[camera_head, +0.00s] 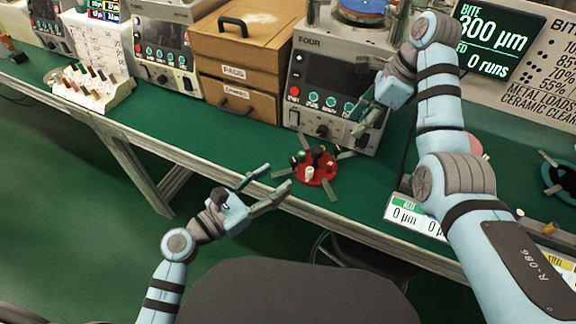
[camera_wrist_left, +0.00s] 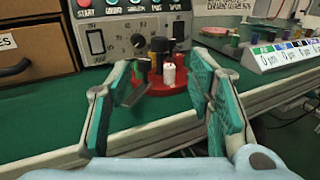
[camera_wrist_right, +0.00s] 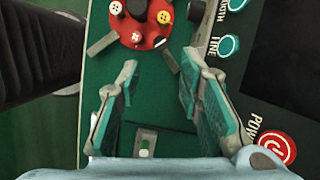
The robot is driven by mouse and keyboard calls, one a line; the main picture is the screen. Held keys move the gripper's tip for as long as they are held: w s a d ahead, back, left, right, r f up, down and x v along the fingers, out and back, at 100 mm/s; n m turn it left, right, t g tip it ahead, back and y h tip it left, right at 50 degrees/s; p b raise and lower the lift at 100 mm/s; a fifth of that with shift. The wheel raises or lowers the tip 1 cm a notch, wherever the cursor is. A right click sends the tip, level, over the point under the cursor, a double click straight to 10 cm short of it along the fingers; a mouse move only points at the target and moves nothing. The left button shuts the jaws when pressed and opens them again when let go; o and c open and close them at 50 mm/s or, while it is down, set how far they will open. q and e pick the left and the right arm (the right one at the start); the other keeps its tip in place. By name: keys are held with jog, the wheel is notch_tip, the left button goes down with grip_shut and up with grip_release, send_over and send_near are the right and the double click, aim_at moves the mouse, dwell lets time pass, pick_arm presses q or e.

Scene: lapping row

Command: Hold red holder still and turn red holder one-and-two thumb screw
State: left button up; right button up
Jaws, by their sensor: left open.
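The red holder (camera_head: 315,172) is a round red disc lying on the green bench, with black, white and dark knobs standing on it and flat grey arms around its rim. It also shows in the left wrist view (camera_wrist_left: 180,101) and the right wrist view (camera_wrist_right: 134,38). Which knob is the one-and-two thumb screw I cannot tell. My left gripper (camera_head: 276,180) is open and empty at the bench's front edge, to the left of the holder and apart from it. My right gripper (camera_head: 362,124) is open and empty in front of machine four, above and behind the holder.
Machine four (camera_head: 330,80) stands right behind the holder, with buttons and a power switch. Wooden drawers (camera_head: 240,70) stand to its left. Green bench left of the holder is clear.

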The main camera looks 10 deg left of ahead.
aim_at(312, 153)
pick_arm(q)
jog(key=x, duration=1.3)
